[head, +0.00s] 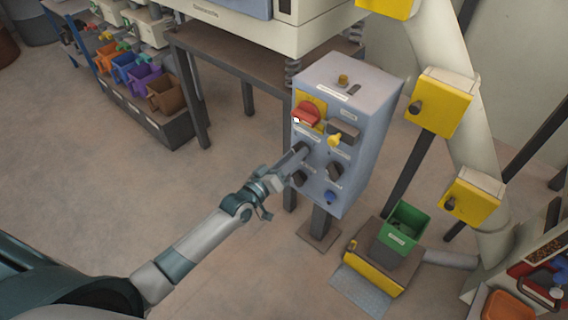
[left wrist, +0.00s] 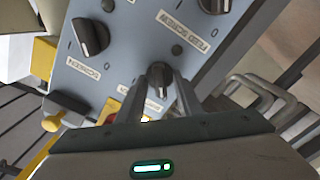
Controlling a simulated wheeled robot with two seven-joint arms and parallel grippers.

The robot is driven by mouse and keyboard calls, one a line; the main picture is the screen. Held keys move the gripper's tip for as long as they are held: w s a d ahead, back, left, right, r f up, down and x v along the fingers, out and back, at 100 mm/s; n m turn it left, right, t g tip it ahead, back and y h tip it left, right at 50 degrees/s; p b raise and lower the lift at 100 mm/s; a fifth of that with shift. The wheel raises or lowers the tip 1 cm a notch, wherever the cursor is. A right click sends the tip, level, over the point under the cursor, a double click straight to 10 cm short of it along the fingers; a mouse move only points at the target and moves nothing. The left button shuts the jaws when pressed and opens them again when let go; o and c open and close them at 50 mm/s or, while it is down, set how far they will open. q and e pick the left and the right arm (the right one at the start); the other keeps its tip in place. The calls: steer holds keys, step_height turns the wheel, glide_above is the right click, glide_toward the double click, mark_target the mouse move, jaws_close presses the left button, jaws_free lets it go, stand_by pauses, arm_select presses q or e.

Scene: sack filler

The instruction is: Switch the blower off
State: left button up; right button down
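A grey-blue control box (head: 355,95) stands on a post and carries several knobs. A red rotary switch (head: 306,113) sits on a yellow plate at its upper left, with a yellow knob (head: 335,140) beside it. Black knobs sit lower on the panel, one of them at lower right (head: 335,171). I cannot read for sure which one is the blower's. My left gripper (head: 294,162) is at the panel's left side. In the left wrist view its parted fingers (left wrist: 160,88) point at a small black knob (left wrist: 160,74), one finger either side; contact is unclear. My right gripper is out of view.
A larger black knob (left wrist: 90,37) lies left of the fingers in the left wrist view. In the head view, a green bin (head: 402,228) stands right of the post, and yellow boxes (head: 440,101) hang on a pale pipe.

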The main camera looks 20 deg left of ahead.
arm_select(q)
steer(key=v, duration=1.7)
steer(key=shift+s, duration=0.2)
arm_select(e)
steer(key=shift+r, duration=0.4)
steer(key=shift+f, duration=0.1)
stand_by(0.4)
